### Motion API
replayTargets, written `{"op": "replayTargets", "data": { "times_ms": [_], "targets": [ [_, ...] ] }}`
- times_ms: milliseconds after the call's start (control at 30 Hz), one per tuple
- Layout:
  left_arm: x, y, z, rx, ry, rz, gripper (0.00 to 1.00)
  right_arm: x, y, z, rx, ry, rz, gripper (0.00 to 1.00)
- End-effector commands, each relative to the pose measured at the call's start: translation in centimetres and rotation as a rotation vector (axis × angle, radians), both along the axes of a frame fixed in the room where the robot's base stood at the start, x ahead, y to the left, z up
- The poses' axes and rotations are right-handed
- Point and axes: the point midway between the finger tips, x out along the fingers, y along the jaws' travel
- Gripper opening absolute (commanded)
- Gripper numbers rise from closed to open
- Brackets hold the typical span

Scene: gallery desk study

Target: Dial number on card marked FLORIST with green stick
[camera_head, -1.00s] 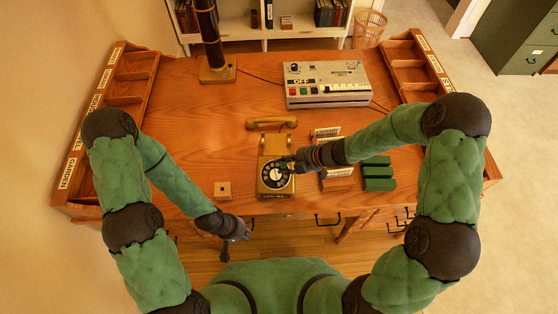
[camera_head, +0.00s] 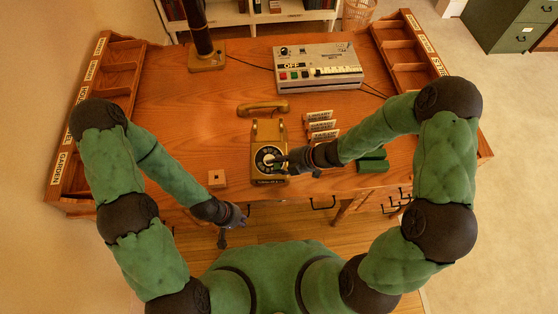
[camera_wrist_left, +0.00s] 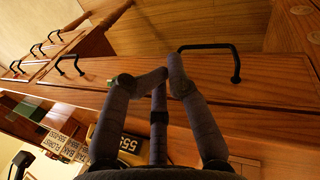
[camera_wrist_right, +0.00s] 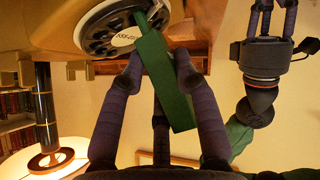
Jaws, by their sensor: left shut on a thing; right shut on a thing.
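The gold rotary phone (camera_head: 256,150) stands on the desk with its handset (camera_head: 263,107) lying behind it. My right gripper (camera_head: 290,161) is at the right of the dial (camera_head: 263,153). It is shut on the green stick (camera_wrist_right: 168,85), whose far end reaches the dial (camera_wrist_right: 103,32) in the right wrist view; whether it sits in a hole is unclear. Several cards (camera_head: 319,116) stand right of the phone; their text is too small here. In the left wrist view a card (camera_wrist_left: 50,143) seems to read FLORIST. My left gripper (camera_wrist_left: 165,75) is shut before the desk front, nothing visible between its fingers.
A grey machine (camera_head: 318,68) marked OFF and a lamp (camera_head: 206,55) stand at the back. Labelled racks (camera_head: 105,95) line both sides. The left middle is clear.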

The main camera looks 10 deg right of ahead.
Motion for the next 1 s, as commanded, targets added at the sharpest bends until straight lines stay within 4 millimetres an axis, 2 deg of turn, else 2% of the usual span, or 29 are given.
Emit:
{"op": "replayTargets", "data": {
  "times_ms": [833,1000],
  "targets": [
    [0.0,0.0,0.35,0.0,0.0,0.0,0.0,-0.06,0.09,0.05,0.001,0.001,0.0,0.02],
    [-0.01,0.0,0.96,0.0,0.0,0.0,0.0,-0.28,0.1,0.73,0.001,0.001,0.0,0.02]
  ]
}}
